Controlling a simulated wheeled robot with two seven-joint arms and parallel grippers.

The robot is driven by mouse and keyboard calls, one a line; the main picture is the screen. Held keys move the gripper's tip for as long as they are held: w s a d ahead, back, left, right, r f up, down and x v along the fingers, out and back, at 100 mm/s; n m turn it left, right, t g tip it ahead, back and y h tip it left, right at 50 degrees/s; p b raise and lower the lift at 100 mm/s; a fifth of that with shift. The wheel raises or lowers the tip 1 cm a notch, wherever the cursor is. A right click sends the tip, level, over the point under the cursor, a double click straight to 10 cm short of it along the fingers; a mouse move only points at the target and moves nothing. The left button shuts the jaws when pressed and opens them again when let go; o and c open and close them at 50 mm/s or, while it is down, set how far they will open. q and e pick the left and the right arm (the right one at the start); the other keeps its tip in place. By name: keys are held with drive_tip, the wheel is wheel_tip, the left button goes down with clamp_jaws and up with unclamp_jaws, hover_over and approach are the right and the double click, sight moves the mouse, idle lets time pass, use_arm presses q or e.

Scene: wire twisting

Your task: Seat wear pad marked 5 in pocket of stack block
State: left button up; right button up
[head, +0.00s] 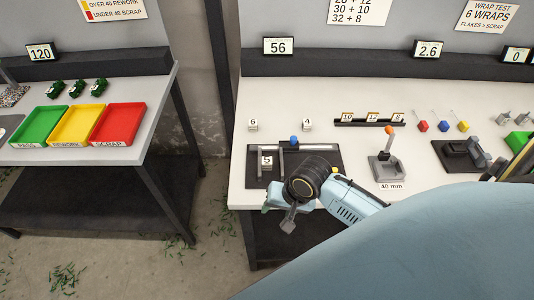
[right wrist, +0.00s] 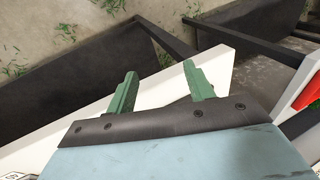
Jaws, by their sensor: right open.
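The wear pad marked 5 (head: 267,161) is a small white block at the left part of a dark fixture plate (head: 257,180) with grey rails, on the white bench. I cannot tell whether it sits in a pocket, or which part is the stack block. White blocks marked 6 (head: 253,125) and 4 (head: 307,125) stand behind the plate. My right gripper (right wrist: 160,70) has its green fingers spread and empty in the right wrist view, over the bench edge. In the head view my right wrist hides the plate's front right. My left gripper is not in view.
A grey stand with an orange-tipped lever (head: 388,131) is right of the plate, by a 40 mm label. Behind are a black rack (head: 346,124) and red, blue and yellow pieces. Green, yellow and red trays (head: 118,126) are on the left table, across a floor gap.

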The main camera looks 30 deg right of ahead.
drive_tip(key=w+d+r+m, duration=0.2)
drive_tip(key=w+r+m, duration=0.15)
drive_tip(key=r, duration=0.25)
drive_tip(key=m+y, duration=0.1)
drive_tip(key=m, duration=1.3)
approach(267, 160)
drive_tip(key=shift+g, duration=0.4)
drive_tip(key=x, duration=0.8)
drive_tip(key=shift+w+a+f, duration=0.1)
drive_tip(key=shift+w+f, duration=0.15)
drive_tip(key=shift+w, duration=0.05)
drive_tip(key=shift+y, duration=0.3)
drive_tip(key=shift+c, duration=0.3)
clamp_jaws()
